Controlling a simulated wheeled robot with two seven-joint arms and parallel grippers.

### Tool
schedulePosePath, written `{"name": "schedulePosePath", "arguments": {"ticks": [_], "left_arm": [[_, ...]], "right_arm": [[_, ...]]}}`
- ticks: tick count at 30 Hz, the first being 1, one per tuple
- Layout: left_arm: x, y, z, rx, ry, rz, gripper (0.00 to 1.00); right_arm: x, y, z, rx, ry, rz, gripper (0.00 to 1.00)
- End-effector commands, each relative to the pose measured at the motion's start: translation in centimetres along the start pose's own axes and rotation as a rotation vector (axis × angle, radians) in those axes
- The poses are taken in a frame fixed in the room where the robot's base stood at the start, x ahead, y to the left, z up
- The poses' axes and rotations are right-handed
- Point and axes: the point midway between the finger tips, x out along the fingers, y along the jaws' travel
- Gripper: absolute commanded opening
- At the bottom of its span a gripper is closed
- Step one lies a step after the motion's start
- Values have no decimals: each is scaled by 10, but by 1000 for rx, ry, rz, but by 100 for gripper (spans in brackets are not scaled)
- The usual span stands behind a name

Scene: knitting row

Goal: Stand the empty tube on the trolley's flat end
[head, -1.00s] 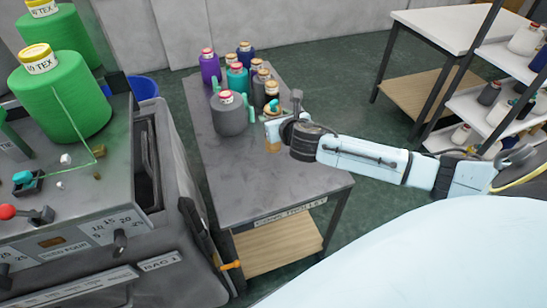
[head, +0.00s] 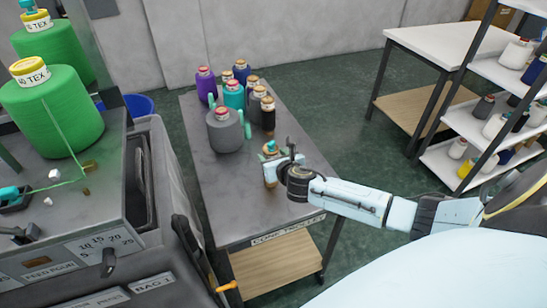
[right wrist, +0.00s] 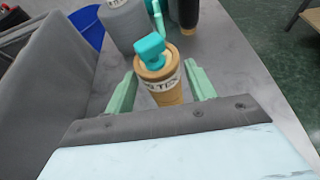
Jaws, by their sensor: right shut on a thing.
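My right gripper (head: 271,165) is shut on a brown, empty tube (right wrist: 165,95) over the grey trolley top (head: 220,205). In the right wrist view the tube stands roughly upright between the pale green fingers (right wrist: 160,90). It has a white printed label, and a small teal piece (right wrist: 150,50) sits at its top. In the head view the gripper hides most of the tube, and I cannot tell whether its foot touches the trolley. The near end of the trolley top is bare and flat. My left gripper is not in view.
Several yarn cones, including a big grey cone (head: 225,132) and a purple one (head: 206,88), stand at the trolley's far end. A grey machine with green cones (head: 52,112) is on the left. A blue bin (head: 138,104) and a white shelf rack (head: 480,120) flank the scene.

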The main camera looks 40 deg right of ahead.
Motion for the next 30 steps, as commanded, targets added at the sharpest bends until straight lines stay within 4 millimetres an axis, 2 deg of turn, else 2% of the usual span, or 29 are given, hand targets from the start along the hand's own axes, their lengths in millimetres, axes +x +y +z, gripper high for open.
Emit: {"name": "schedulePosePath", "arguments": {"ticks": [3, 4, 9, 20, 23, 30], "left_arm": [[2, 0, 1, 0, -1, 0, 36], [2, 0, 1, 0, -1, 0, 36], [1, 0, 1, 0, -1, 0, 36], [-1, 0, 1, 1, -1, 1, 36], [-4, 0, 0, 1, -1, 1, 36], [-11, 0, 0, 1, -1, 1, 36]], "right_arm": [[1, 0, -3, 0, 0, 0, 23], [1, 0, -3, 0, 0, 0, 58], [1, 0, -2, 0, 0, 0, 77], [-4, 0, 0, -1, 1, 0, 77], [-15, 0, 0, -1, 1, 1, 77], [-61, 0, 1, -2, 1, 2, 77]]}}
